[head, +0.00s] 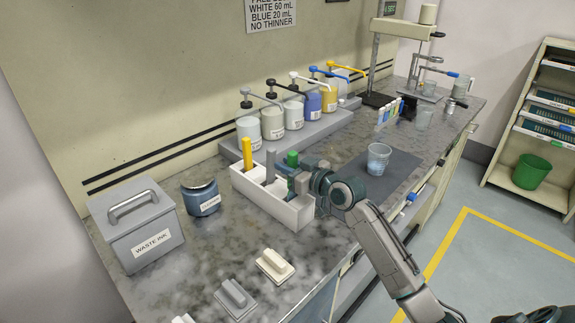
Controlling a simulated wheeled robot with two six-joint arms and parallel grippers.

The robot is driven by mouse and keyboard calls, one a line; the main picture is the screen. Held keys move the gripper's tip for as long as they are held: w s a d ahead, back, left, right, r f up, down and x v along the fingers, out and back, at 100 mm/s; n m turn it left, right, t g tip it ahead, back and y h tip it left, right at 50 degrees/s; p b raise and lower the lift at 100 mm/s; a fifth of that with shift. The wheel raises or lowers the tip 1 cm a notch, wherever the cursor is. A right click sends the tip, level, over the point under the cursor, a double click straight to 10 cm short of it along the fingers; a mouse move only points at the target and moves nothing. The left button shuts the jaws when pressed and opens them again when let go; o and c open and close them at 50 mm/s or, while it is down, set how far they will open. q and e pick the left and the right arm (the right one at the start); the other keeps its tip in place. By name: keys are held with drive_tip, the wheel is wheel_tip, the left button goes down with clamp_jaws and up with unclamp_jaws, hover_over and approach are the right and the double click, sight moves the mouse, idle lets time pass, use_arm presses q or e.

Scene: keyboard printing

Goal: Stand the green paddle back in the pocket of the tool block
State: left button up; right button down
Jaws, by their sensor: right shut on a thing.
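The white tool block (288,212) stands on the grey worktop. A yellow paddle (247,153) and a grey paddle (270,166) stand upright in its pockets. The green paddle (292,158) is upright at the block's right end; only its top shows clearly. My right gripper (296,182) is at that end of the block, shut on the green paddle. The gripper hides the paddle's lower part, so I cannot tell how deep it sits in the pocket. My left gripper is not in view.
Several pump bottles (272,122) stand on a grey riser behind the block. A waste ink bin (136,225) and a blue-grey container (201,197) stand to the left. A clear cup (378,158) stands on a dark mat (402,167) to the right.

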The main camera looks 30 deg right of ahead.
drive_tip(key=c, duration=1.2)
unclamp_jaws()
drive_tip(key=shift+p+v, duration=0.85)
drive_tip(key=shift+v, duration=1.45)
drive_tip(key=p+v, duration=0.2)
drive_tip(key=v, duration=0.2)
drive_tip(key=shift+s+d, duration=0.1)
drive_tip(key=shift+s, duration=0.15)
